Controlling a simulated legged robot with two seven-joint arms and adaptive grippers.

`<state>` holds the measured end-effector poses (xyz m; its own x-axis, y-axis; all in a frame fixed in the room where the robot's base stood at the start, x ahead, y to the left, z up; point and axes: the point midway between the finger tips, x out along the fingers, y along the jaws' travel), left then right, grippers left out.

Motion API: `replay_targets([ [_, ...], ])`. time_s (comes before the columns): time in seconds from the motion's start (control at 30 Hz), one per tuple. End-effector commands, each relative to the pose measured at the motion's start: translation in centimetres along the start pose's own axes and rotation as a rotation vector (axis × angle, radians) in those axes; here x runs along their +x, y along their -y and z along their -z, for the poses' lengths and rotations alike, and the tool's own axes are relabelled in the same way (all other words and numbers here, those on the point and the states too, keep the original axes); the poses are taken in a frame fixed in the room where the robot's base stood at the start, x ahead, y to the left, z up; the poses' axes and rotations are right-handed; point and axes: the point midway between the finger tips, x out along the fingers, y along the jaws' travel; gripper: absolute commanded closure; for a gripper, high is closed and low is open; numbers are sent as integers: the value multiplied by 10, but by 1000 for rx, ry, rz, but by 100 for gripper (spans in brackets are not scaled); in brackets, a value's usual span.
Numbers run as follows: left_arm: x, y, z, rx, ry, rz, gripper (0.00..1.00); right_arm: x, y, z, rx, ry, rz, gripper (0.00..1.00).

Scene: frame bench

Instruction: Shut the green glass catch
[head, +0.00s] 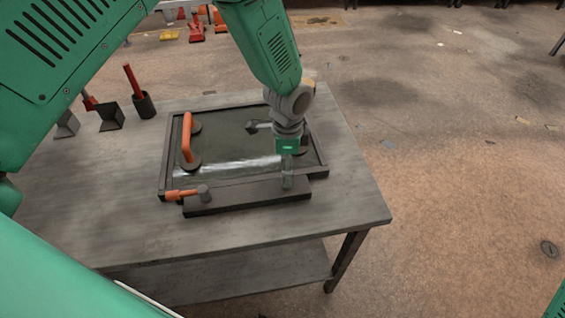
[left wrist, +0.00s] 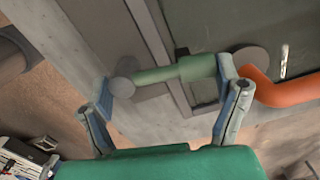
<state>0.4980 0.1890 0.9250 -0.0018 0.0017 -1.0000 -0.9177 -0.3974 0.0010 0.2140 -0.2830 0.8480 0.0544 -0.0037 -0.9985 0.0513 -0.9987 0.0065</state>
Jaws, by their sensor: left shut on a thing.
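The glass pane (head: 232,165) lies in a dark frame (head: 168,150) on the grey bench. In the left wrist view, the green catch (left wrist: 175,73) reaches from a round grey pivot (left wrist: 122,86) towards the frame and glass (left wrist: 235,22). My left gripper (head: 287,170) is down at the right of the frame's front bar (head: 240,195) and hides the green catch in the head view. Its fingers (left wrist: 170,80) are shut on the green catch. The orange catch (head: 182,194) at the front left points left, away from the glass. My right gripper is out of view.
An orange handle (head: 187,138) stands on the glass at left. An orange handle (left wrist: 275,92) shows close to the fingers in the wrist view. A dark cup (head: 144,106) with a red-handled tool stands at the bench's back left. The bench front (head: 250,230) is clear.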

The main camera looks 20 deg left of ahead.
Motion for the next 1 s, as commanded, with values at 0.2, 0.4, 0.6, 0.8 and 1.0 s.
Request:
replay_targets([
  [0.2, -1, 5, 3, -33, -8, 12, 68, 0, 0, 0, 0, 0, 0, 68],
  [0.4, -2, 5, 2, -36, -8, 13, 68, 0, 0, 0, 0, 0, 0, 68],
  [0.6, -2, 6, 2, -36, -8, 13, 2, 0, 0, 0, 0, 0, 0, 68],
  [0.8, -2, 2, 1, -32, -6, 10, 0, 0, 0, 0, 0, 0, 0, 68],
  [1.0, -11, 1, 1, -30, -5, 9, 0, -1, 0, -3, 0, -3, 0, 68],
])
